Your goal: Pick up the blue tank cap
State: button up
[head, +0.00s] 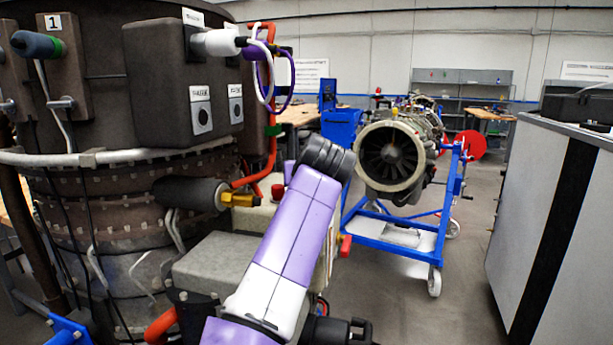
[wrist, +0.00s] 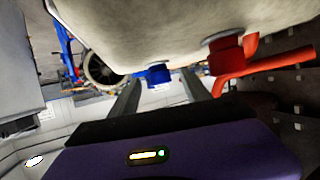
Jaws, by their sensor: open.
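The blue tank cap (wrist: 156,75) shows in the wrist view, on the edge of a pale tank-like body (wrist: 150,35). My gripper (wrist: 160,88) is open, with one dark finger on each side of the cap in the picture. The cap appears between or just beyond the fingertips; I cannot tell the exact depth or whether they touch. A red cap (wrist: 226,57) sits to the right on the same body, near the right finger. In the head view my purple and white arm crosses the middle, and my gripper and the blue cap are not visible.
A red pipe (wrist: 262,75) runs beside the red cap. The large engine (head: 80,210) with grey boxes and cables stands close on the left. Another engine (head: 390,160) on a blue stand (head: 400,235) is behind. A grey cabinet (head: 525,210) is at right; floor between is open.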

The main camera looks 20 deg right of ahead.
jog(key=shift+x, duration=0.95)
grip_shut()
jog(key=shift+r, duration=0.15)
